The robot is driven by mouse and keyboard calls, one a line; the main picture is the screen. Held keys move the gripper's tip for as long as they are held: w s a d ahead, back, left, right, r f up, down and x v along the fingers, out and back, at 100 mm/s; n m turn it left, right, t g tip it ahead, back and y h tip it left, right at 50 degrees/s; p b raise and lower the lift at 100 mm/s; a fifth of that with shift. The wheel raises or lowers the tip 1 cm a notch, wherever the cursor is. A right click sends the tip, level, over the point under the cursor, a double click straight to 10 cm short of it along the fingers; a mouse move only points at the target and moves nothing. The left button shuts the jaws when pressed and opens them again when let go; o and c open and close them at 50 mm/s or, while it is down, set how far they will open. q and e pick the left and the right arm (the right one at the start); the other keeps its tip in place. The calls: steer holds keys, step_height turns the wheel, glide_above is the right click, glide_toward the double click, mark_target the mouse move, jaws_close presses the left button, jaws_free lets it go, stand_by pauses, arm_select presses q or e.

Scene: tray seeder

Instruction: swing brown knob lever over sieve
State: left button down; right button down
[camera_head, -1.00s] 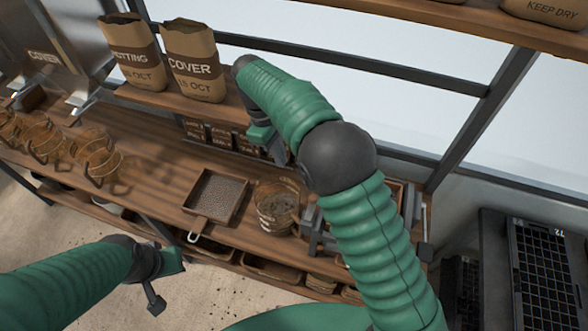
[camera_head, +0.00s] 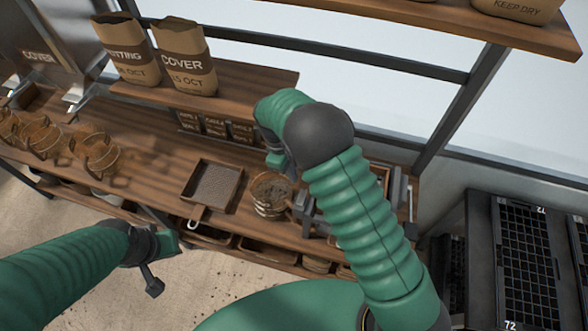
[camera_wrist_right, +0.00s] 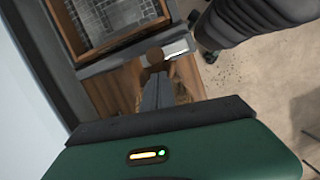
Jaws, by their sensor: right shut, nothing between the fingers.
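In the right wrist view a round brown knob (camera_wrist_right: 155,57) shows just past the tips of my right gripper (camera_wrist_right: 157,80). The gripper is shut and empty; I cannot tell whether it touches the knob. A wooden frame with a gridded panel (camera_wrist_right: 72,42) lies beyond the knob. In the head view my right gripper (camera_head: 280,160) is partly hidden by its own arm, above the bench behind the soil pot. A mesh sieve (camera_head: 190,203) with a handle lies flat left of the pot. My left gripper (camera_head: 153,282) hangs in front of the bench, away from these things.
A pot of dark soil (camera_head: 268,208) stands beside the sieve. My right arm partly covers grey-and-wood equipment (camera_head: 312,222). Paper bags (camera_head: 187,62) stand on the shelf; wire-handled baskets (camera_head: 97,155) are at left. Black cell trays (camera_head: 527,260) are at right.

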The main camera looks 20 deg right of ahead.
steer(key=shift+s+d+f, duration=0.1)
steer(key=shift+s+d, duration=0.05)
steer(key=shift+d, duration=0.25)
steer(key=shift+a, duration=0.15)
